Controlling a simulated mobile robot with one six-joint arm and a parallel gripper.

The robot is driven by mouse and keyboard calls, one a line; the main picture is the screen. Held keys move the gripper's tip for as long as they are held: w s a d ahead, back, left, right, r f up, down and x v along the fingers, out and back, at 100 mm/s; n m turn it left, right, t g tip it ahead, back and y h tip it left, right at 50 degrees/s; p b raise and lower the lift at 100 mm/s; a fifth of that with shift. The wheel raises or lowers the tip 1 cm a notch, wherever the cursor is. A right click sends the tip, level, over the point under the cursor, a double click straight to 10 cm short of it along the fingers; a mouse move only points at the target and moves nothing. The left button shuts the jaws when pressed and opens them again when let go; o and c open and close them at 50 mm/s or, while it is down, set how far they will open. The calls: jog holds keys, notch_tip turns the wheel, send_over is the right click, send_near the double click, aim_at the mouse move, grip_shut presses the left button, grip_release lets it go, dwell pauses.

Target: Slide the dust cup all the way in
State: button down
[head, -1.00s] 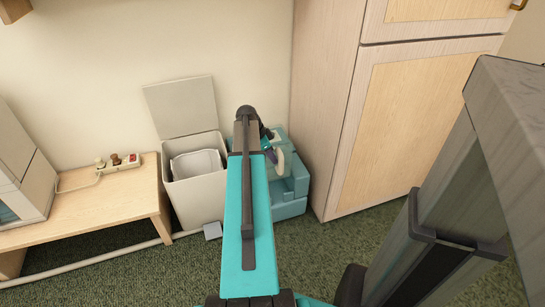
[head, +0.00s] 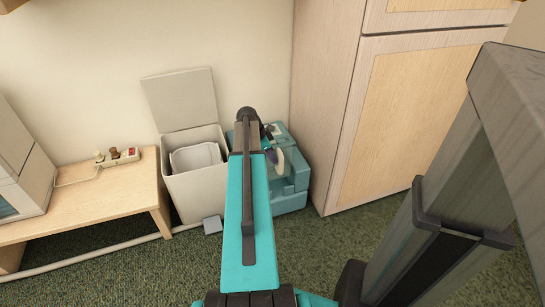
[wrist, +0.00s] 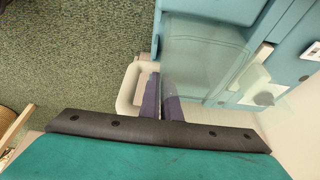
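The teal appliance (head: 291,200) stands on the carpet against the wall, partly hidden behind my arm in the head view. In the wrist view its teal body (wrist: 285,50) fills the upper right. The translucent greenish dust cup (wrist: 205,50) sits against that body. Its cream loop handle (wrist: 124,92) sticks out to the left and also shows in the head view (head: 278,162). My gripper (wrist: 163,80) has its two purple fingers close together, beside the cup and overlapping the handle's loop. Whether they clamp the handle is not clear. How deep the cup sits is hard to tell.
A pale bin (head: 196,190) with a raised lid stands left of the appliance. A wooden cabinet (head: 400,130) stands close on the right. A low wooden bench (head: 95,210) with a power strip (head: 118,157) is at the left. Green carpet (head: 330,260) is clear in front.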

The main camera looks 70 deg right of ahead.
aim_at(272, 174)
jog(key=shift+f+b, duration=2)
jog(key=shift+f, duration=3.35)
jog(key=c, duration=1.9)
grip_release()
jog(key=shift+r, duration=0.1)
jog(key=p+v, duration=0.3)
jog(key=v, duration=1)
jog(key=shift+w+a+r, duration=0.1)
jog(key=shift+a+r, duration=0.05)
jog(key=shift+r, duration=0.15)
